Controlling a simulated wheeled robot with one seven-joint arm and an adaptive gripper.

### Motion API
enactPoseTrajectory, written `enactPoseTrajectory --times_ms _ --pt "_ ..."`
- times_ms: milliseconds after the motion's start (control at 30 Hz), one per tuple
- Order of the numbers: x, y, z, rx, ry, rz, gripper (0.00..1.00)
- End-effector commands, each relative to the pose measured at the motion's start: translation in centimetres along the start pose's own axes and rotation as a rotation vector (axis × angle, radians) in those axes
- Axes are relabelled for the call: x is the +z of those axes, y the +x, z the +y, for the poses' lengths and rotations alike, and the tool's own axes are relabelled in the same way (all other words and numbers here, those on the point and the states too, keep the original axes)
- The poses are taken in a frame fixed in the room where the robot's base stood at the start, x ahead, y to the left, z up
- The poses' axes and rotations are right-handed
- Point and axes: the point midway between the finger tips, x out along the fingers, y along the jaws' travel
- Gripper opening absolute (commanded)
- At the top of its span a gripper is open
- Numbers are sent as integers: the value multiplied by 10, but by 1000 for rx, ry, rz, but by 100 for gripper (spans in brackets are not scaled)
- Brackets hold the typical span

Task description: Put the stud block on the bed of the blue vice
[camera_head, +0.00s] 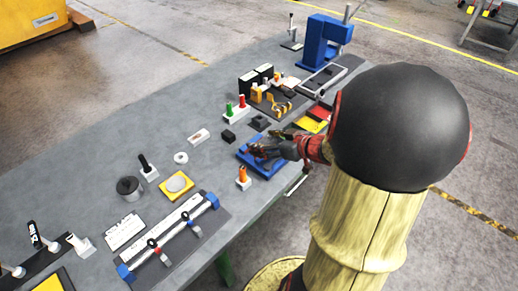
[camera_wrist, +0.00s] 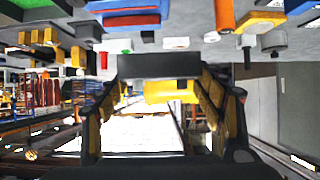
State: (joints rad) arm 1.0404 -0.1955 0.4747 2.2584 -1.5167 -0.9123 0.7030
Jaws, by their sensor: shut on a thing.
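My gripper (camera_head: 262,152) is low over a flat blue piece (camera_head: 250,161) near the table's front edge. In the wrist view my gripper (camera_wrist: 160,72) is shut on a dark grey block (camera_wrist: 160,66), which spans its fingertips and looks like the stud block; no stud shows. In the head view the held block cannot be made out against the fingers. A tall blue body (camera_head: 316,38) with a handle stands at the far right of the table and looks like the blue vice, but I cannot tell for certain. I cannot tell whether the held block touches anything below.
Black blocks and yellow parts (camera_head: 272,98) stand beyond my gripper. A yellow and red tray (camera_head: 313,122) lies right of it. An orange-topped piece (camera_head: 243,178) stands close in front. A rail fixture with blue ends (camera_head: 172,243) lies at near left. The left far tabletop is clear.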

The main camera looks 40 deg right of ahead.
Motion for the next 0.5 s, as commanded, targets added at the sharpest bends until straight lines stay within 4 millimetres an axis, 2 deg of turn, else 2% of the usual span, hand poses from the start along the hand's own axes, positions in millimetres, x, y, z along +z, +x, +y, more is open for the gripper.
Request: enactPoseTrajectory --times_ms 33,200,300,500 --pt "3 13 6 -3 -3 1 20" --pt "3 46 27 -2 -2 1 20" --pt "15 64 35 -1 1 0 20" --pt "25 88 47 1 -1 2 20"
